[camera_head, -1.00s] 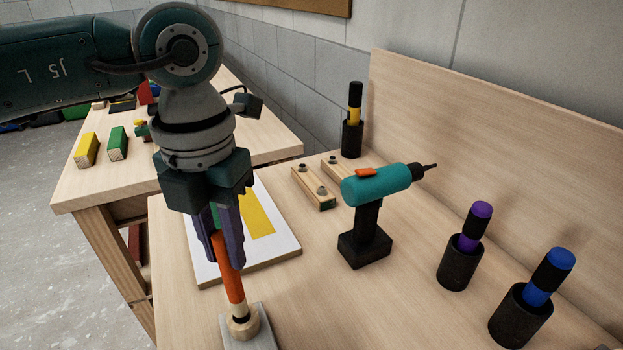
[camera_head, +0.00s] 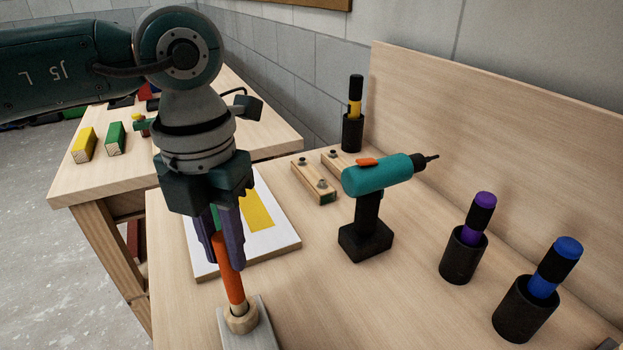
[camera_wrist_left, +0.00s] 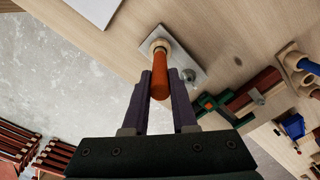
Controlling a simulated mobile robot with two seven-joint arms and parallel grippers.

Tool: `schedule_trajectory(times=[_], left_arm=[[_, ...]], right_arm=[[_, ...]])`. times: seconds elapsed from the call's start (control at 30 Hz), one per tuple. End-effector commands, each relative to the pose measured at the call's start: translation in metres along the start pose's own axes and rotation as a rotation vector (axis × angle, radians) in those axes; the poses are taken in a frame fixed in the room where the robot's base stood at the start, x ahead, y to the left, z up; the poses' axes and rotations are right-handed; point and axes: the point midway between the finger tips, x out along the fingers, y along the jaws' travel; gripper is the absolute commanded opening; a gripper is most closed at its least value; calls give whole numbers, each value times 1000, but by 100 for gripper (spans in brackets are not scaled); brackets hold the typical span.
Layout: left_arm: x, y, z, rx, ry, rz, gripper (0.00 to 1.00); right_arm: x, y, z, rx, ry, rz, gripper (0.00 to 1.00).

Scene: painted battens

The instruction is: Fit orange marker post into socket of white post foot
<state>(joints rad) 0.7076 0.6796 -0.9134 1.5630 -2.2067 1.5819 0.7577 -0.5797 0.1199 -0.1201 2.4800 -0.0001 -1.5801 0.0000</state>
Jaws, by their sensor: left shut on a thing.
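The orange marker post (camera_head: 231,272) is in my left gripper (camera_head: 226,252), whose dark purple fingers are shut on its upper part. The post leans slightly in the head view, and its lower end is at the pale round socket of the post foot (camera_head: 261,332). Its tip is hidden inside the socket's ring, and I cannot tell how deep it sits. In the left wrist view the post (camera_wrist_left: 159,78) runs from between the fingers (camera_wrist_left: 160,85) to the ring on the light grey-white foot plate (camera_wrist_left: 185,58). My right gripper is not in view.
A teal drill (camera_head: 377,176) stands right of the gripper. Black cups hold purple (camera_head: 474,235), blue (camera_head: 549,274) and yellow (camera_head: 354,95) banded posts. A white board with a yellow patch (camera_head: 257,211) lies behind the gripper. The bench between drill and foot is clear.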

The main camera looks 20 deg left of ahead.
Motion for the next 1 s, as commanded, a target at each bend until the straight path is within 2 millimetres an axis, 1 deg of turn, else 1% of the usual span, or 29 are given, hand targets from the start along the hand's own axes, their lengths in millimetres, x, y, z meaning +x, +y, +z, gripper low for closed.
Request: schedule_trajectory(times=[0.67, 0.7, 1.0], left_arm=[[18, 0, 0, 0, 0, 0, 0], [18, 0, 0, 0, 0, 0, 27], [17, 0, 0, 0, 0, 0, 61]], right_arm=[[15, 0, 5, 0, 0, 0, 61], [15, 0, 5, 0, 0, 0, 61], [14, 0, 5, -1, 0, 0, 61]])
